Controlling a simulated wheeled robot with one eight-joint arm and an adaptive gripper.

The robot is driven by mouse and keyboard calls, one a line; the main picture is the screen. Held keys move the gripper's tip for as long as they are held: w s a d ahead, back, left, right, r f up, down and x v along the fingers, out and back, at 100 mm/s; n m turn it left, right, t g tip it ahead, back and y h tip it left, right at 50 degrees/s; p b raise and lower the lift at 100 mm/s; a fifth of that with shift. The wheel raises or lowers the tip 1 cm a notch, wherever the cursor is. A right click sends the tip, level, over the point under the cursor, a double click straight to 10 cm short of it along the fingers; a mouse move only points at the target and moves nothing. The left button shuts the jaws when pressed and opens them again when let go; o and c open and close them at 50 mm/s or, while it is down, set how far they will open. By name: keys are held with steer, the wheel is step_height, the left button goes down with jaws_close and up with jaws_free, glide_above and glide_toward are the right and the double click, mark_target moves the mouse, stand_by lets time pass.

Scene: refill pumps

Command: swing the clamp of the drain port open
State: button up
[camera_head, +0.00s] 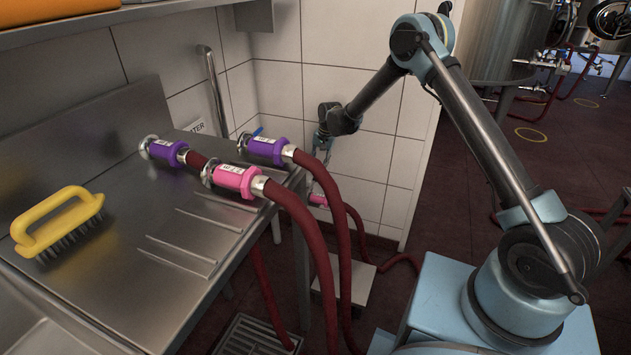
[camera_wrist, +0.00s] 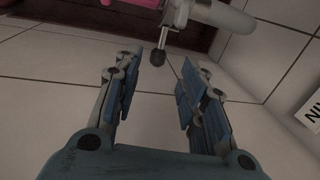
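A metal pipe fitting (camera_wrist: 205,12) juts in at the top of the wrist view. A short metal stem hangs from it, ending in a dark round knob (camera_wrist: 158,57); this looks like the clamp's handle. My gripper (camera_wrist: 160,78) is open, its blue-padded fingers on either side of empty space. The knob lies near the fingertips, between them in the picture; no contact shows. In the head view my gripper (camera_head: 321,148) is low by the tiled wall, behind the bench's far edge. The drain port and clamp cannot be made out there.
A pink hose end (camera_head: 318,200) is below my gripper; pink also shows in the wrist view (camera_wrist: 120,3). Purple (camera_head: 167,151) (camera_head: 266,149) and pink (camera_head: 233,180) hose couplings and a yellow brush (camera_head: 60,215) lie on the steel bench (camera_head: 120,270). Red hoses hang over its edge.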

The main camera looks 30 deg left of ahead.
mark_target(315, 180)
steer(key=f, duration=0.3)
steer(key=a+f, duration=0.1)
steer(key=f, duration=0.5)
steer(key=shift+s+a+f, duration=0.15)
steer(key=shift+a+f, duration=0.05)
steer(key=shift+a, duration=0.2)
steer(key=shift+c, duration=0.3)
jaws_close()
